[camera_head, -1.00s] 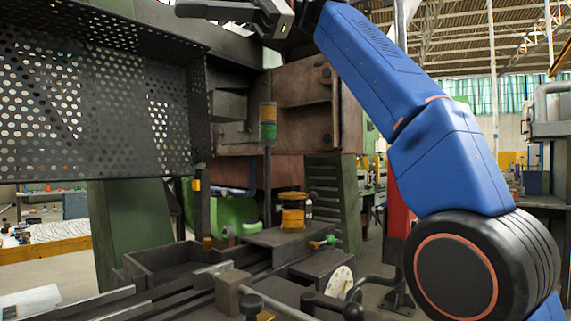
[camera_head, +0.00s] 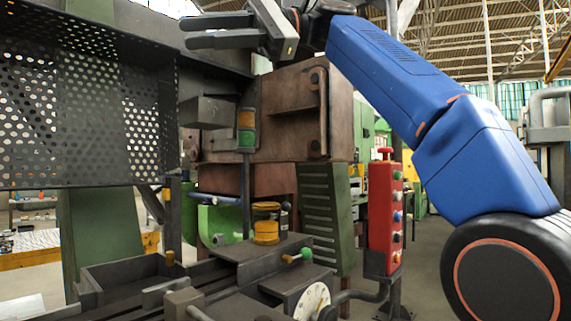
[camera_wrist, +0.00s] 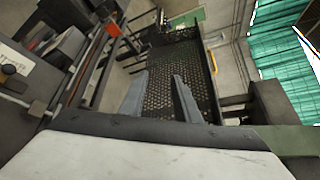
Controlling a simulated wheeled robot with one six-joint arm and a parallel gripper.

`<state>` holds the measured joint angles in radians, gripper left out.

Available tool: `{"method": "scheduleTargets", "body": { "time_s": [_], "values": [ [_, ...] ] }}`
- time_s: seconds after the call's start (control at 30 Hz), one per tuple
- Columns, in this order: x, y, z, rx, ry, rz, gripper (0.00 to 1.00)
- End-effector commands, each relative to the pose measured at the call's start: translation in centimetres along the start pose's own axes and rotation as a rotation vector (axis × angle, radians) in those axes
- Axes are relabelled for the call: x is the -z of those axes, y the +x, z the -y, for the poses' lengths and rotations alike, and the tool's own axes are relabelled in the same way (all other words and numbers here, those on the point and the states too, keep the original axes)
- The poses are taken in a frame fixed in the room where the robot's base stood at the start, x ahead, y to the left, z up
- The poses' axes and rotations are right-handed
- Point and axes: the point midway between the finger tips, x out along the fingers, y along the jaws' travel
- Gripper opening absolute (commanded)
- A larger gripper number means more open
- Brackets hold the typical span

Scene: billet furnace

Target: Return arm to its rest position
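My gripper (camera_head: 215,32) is at the top of the head view, held up in front of the dark upper frame of the furnace. Its two grey fingers point left and stand apart with nothing between them. My blue arm reaches up to it from the lower right. In the wrist view the two fingers (camera_wrist: 158,97) are spread, with the perforated dark panel behind the gap. Nothing is held.
A perforated guard panel (camera_head: 110,110) fills the left. The rust-brown furnace body (camera_head: 290,110) stands behind the arm. A red control post (camera_head: 385,215) with several buttons stands near the arm. A dial gauge (camera_head: 312,300) and levers are at the bottom.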

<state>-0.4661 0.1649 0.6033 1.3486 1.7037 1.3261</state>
Motion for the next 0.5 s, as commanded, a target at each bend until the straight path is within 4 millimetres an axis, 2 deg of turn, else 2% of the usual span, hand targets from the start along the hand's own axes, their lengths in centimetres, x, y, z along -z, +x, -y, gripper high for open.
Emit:
{"method": "scheduleTargets", "body": {
  "time_s": [0.27,0.37,0.5],
  "values": [
    [3.9,-1.9,-2.4,0.027,-0.008,-0.166,0.29],
    [6.3,-3.1,-4.5,0.027,-0.016,-0.264,0.29],
    [9.9,-5.3,-9.1,0.001,-0.038,-0.424,0.29]
  ]
}}
